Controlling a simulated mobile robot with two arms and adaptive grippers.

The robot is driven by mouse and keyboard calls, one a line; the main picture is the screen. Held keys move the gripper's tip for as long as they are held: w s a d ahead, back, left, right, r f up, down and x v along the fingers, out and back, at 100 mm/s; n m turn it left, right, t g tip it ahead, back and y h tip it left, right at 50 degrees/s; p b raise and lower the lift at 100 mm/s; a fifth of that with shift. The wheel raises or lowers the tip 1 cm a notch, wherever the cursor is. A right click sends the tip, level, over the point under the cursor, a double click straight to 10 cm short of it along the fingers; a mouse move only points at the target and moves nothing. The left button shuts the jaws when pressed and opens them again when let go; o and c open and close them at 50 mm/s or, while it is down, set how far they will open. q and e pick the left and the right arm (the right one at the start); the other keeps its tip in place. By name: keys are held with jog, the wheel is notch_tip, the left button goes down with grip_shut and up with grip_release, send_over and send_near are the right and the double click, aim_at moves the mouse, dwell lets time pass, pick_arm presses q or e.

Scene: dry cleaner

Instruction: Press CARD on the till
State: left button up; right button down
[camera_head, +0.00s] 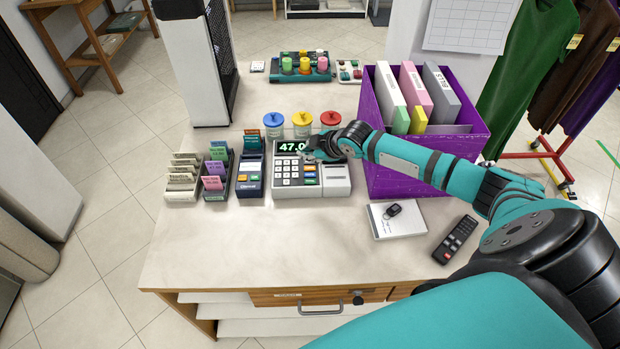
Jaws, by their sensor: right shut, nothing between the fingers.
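The till (288,192) stands on the counter, light grey with a keypad and a green-lit display (291,147) that reads 47.0, the rest being cut off by my gripper. A column of coloured keys runs beside the white number keys; their labels are too small to read, so I cannot tell which is CARD. My right gripper (314,155) is shut and empty, over the upper right of the till by the display. I cannot tell whether its tips touch a key. My left gripper does not show.
A purple crate (392,186) of binders stands right of the till, under my right arm. A dark card terminal (250,178) and ticket holders (216,178) stand left. Lidded jars (302,128) stand behind. A notepad (384,226) with a key fob and a remote (455,239) lie in front right. The front counter is clear.

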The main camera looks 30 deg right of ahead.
jog(key=b, duration=0.3)
send_over(308, 176)
notch_tip(308, 176, down, 5)
jog(key=shift+d+r, duration=0.1)
jog(key=shift+r, duration=0.1)
jog(key=shift+f+b, duration=0.5)
jog(key=shift+f, duration=0.3)
dwell(0.3)
jog(key=shift+f, duration=0.4)
jog(key=shift+f+b, duration=0.35)
jog(key=shift+f, duration=0.05)
dwell(0.5)
jog(key=shift+r, duration=0.1)
jog(key=shift+r+p, duration=0.75)
jog(key=shift+p, duration=0.1)
